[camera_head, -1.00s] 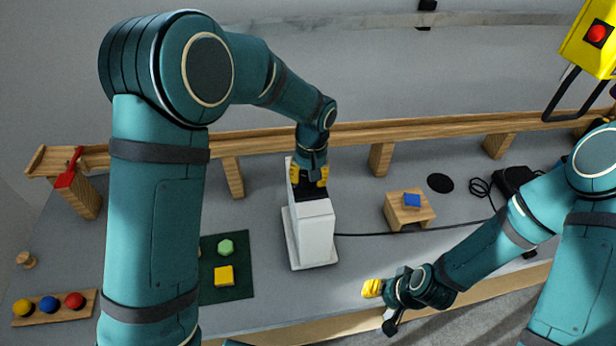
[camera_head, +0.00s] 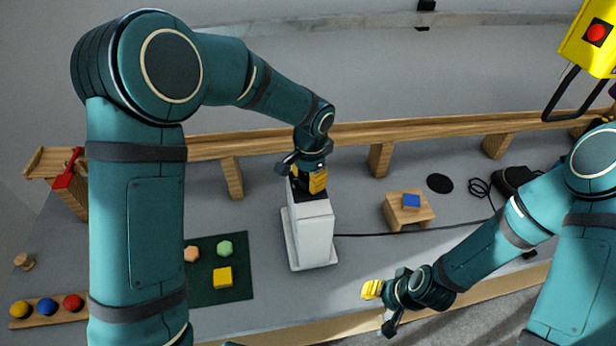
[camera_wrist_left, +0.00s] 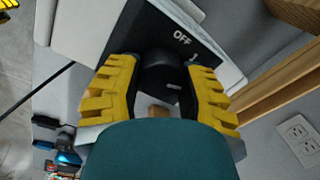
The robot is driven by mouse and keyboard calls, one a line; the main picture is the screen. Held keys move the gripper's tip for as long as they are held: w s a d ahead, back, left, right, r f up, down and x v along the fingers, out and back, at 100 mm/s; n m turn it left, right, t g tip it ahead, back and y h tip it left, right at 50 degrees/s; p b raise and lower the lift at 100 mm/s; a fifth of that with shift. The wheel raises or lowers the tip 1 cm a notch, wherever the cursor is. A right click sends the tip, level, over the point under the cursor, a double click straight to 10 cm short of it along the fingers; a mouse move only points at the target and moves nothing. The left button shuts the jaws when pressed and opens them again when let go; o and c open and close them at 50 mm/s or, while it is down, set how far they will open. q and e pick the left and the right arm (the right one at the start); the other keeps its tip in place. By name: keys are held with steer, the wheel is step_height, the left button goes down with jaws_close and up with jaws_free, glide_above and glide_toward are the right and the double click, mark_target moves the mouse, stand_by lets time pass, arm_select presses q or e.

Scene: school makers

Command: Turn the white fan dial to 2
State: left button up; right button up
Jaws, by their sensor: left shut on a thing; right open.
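The white fan (camera_head: 312,240) is a white box on a flat white base at the middle of the table. Its top panel (camera_head: 310,210) is black. My left gripper (camera_head: 309,184) points down at this panel. In the left wrist view its yellow fingers are on either side of the round black dial (camera_wrist_left: 160,78) and are shut on it. The label OFF and a 1 show on the black panel (camera_wrist_left: 215,60); a 2 cannot be seen. Which mark the dial points to is unclear. My right gripper (camera_head: 371,289) is open and empty near the front edge.
A wooden rail (camera_head: 400,128) on posts runs behind the fan. A small wooden stand (camera_head: 408,216) with a blue piece (camera_head: 411,201) is to the right. A dark green mat (camera_head: 205,283) with coloured shapes lies left. A black cable runs right from the fan.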

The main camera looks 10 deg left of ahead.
arm_select(q)
steer(key=shift+s+f+m, duration=0.15)
steer(key=shift+m, duration=0.35)
steer(key=o, duration=1.2)
steer(key=shift+d, duration=0.1)
steer(key=r, duration=1.2)
steer(key=shift+s+d+r, duration=0.1)
steer(key=shift+s+d, duration=0.1)
steer(key=shift+d, duration=0.05)
